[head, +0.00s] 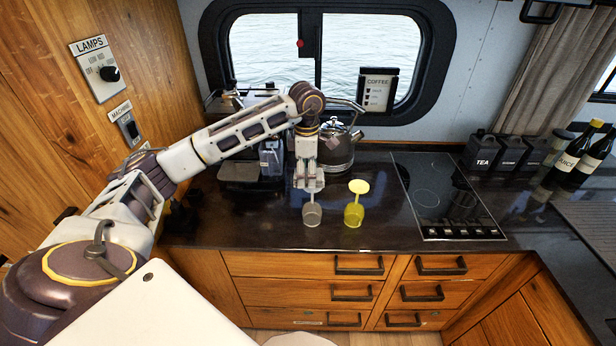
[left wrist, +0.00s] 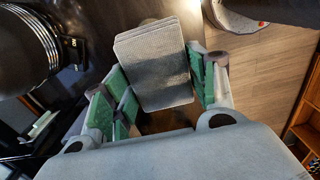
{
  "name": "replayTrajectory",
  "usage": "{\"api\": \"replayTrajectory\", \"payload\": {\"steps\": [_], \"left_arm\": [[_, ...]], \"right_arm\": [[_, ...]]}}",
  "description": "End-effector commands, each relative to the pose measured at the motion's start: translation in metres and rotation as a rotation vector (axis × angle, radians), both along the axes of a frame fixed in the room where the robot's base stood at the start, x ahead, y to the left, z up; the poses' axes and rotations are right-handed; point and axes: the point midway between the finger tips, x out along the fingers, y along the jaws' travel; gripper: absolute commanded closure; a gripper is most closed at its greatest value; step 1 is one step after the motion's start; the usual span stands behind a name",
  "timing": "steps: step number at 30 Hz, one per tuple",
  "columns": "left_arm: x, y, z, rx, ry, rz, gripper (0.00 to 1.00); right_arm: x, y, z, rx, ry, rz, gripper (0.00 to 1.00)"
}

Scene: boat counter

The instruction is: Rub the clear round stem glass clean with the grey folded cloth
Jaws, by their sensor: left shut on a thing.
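My left gripper (head: 309,185) points down over the dark counter, shut on the grey folded cloth (left wrist: 155,65), which shows between its green pads in the left wrist view. The clear round stem glass (head: 312,215) shows as a greyish bowl on the counter just below the fingertips; its upper part is partly hidden by the gripper. I cannot tell whether the cloth touches the glass. A yellow stem glass (head: 353,214) stands close to its right, with its round foot on top. My right gripper is not in view.
A kettle (head: 338,148) and a coffee machine (head: 240,170) stand behind my left arm. A hob (head: 440,195) lies to the right. Dark canisters (head: 482,150) and juice bottles (head: 575,155) stand at the far right. The counter's front edge is close before the glasses.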

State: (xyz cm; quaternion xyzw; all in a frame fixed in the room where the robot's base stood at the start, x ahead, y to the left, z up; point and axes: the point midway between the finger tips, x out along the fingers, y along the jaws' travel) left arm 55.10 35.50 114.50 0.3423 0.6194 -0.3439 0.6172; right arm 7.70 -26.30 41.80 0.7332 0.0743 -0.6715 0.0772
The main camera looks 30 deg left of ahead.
Motion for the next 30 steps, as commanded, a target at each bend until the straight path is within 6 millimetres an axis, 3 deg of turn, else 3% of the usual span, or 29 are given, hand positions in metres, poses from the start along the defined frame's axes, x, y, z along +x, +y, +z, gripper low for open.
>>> {"api": "replayTrajectory", "payload": {"steps": [15,30], "left_arm": [[-0.006,0.012,0.047,0.001,-0.002,0.01,0.62],[-0.007,0.014,0.051,0.001,-0.001,0.011,0.62]], "right_arm": [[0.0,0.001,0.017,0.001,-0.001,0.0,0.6],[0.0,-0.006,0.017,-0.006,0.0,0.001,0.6]]}}
